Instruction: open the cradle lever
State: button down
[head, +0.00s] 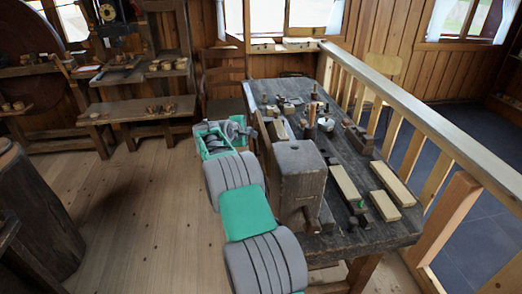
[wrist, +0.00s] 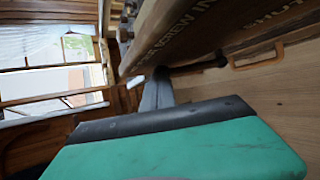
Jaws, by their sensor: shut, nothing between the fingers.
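I cannot pick out the cradle lever with certainty in either view. A workbench (head: 345,160) with small turned and metal parts, an upright wooden piece (head: 312,114) and a round metal piece (head: 326,125) is in the head view. My gripper (head: 242,130) is at the bench's left edge, near its far end, apart from those parts. In the wrist view my gripper (wrist: 156,93) shows as narrow grey fingers, closed together with nothing held, beyond my green and black housing. Their tips are close to a brown wooden surface with lettering (wrist: 195,30); contact cannot be told.
A large dark wooden block (head: 300,170) stands at the bench's near left. Pale wooden bars (head: 346,185) lie on the right side. A wooden railing (head: 425,120) runs along the right. A chair (head: 222,75) stands behind the bench. Floor (head: 140,200) at left is clear.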

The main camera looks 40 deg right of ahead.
jog(key=shift+w+d, duration=0.1)
jog(key=shift+w, duration=0.05)
dwell(0.5)
jog(key=r+v, duration=0.1)
jog(key=v, duration=1.3)
jog(key=shift+w+b, duration=0.25)
jog(key=shift+b, duration=0.2)
jog(key=shift+d, duration=0.15)
